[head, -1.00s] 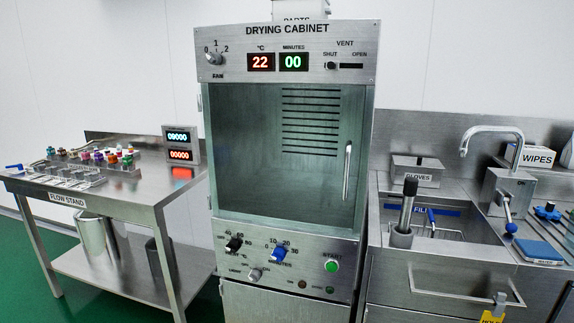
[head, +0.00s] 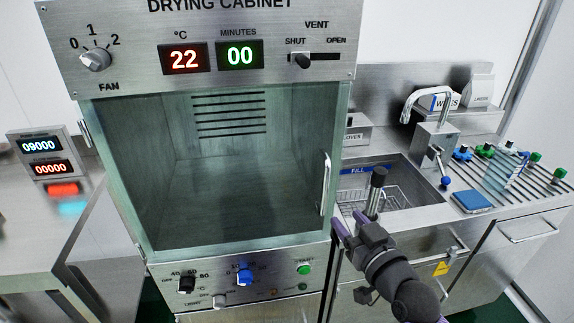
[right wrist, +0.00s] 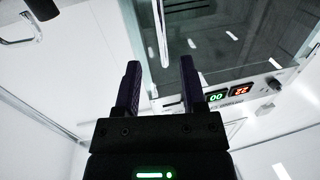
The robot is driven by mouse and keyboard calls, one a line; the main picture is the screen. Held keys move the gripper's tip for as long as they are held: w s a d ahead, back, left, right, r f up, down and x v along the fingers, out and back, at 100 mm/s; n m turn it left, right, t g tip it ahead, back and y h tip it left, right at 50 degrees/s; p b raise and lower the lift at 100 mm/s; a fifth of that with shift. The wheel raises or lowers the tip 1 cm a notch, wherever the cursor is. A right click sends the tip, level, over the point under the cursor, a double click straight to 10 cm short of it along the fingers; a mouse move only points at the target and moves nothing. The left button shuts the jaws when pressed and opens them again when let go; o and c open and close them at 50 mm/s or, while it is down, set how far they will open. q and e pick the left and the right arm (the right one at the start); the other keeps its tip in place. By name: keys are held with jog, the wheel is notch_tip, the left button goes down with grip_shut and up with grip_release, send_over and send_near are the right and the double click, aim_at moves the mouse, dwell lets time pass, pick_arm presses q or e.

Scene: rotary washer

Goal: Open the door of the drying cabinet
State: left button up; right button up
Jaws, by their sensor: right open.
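The drying cabinet (head: 330,70) stands in front of me, and its glass door (head: 220,195) looks shut. The door's upright metal handle (head: 325,184) is on its right side. My right gripper (head: 345,226) is open and empty, just below and to the right of the handle, apart from it. In the right wrist view, the two dark fingers of my right gripper (right wrist: 160,80) are spread apart. The bright bar of the handle (right wrist: 160,30) shows beyond and between the fingertips. My left gripper is not in view.
A sink counter (head: 420,215) stands close at the right, with a dark-gripped tool (head: 376,190) upright near my right gripper. A flow stand with a counter display (head: 42,155) is at the left. Knobs and a green start button (head: 304,270) sit below the door.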

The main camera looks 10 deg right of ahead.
aim_at(327, 189)
jog(key=x, duration=0.3)
jog(key=r+b+x, duration=0.1)
jog(key=x, duration=0.1)
jog(key=b+x, duration=0.1)
jog(key=x, duration=0.2)
jog(key=shift+w+a+r, duration=0.1)
jog(key=shift+w+r, duration=0.05)
jog(key=shift+w, duration=0.2)
jog(key=shift+w+a, duration=0.1)
jog(key=shift+w, duration=0.3)
jog(key=shift+r, duration=0.1)
jog(key=shift+c, duration=0.5)
grip_shut()
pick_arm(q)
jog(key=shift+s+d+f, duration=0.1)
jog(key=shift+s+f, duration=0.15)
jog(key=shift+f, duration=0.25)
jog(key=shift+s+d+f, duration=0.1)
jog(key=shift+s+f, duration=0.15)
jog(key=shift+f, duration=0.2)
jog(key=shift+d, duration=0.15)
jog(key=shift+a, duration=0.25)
